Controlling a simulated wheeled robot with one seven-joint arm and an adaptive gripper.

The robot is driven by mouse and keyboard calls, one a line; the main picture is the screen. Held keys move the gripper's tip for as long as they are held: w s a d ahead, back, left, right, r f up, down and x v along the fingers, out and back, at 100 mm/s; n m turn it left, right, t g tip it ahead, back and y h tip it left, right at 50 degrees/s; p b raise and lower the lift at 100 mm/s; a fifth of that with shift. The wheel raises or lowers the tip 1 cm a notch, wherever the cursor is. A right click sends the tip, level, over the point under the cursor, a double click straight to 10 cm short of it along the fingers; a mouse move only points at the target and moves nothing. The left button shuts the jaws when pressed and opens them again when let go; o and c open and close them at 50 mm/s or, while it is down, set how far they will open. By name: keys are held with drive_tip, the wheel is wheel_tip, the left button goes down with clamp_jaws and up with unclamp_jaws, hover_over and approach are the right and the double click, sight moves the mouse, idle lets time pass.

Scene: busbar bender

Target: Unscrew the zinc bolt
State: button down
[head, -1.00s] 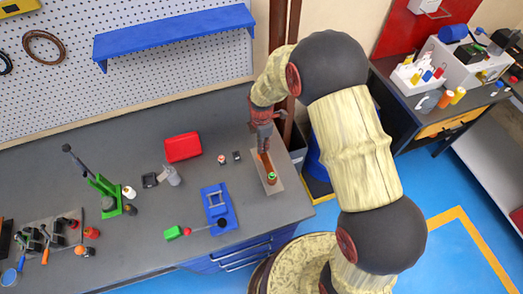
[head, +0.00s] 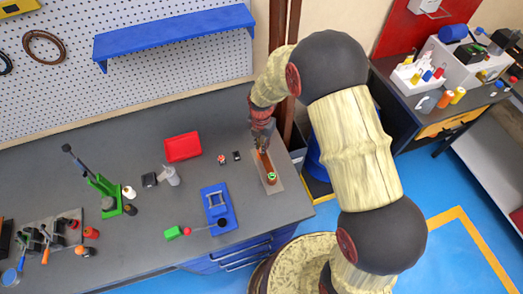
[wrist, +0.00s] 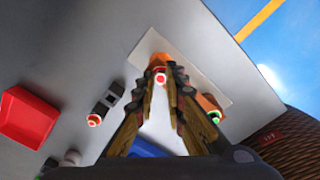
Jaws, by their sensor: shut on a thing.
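A green-topped piece (wrist: 214,117) sits at the bar's near end, apart from the fingers. In the head view my gripper (head: 262,143) is over the bar's far end and hides the bolt; the plate (head: 283,180) lies at the bench's right end.
A red tray (head: 183,147), a small red-and-white piece (head: 221,159) and a dark block (head: 237,155) lie left of the plate. A blue fixture (head: 219,208) stands nearer the front edge. The bench (head: 130,245) ends just right of the plate.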

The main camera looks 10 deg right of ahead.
drive_tip(key=shift+n, duration=0.5)
drive_tip(key=n, duration=0.5)
drive_tip(key=shift+n, duration=0.3)
drive_tip(key=c, duration=2.1)
unclamp_jaws()
drive_tip(key=m, duration=0.5)
drive_tip(key=shift+m, duration=0.4)
drive_tip(key=m, duration=0.5)
drive_tip(key=shift+m, duration=0.3)
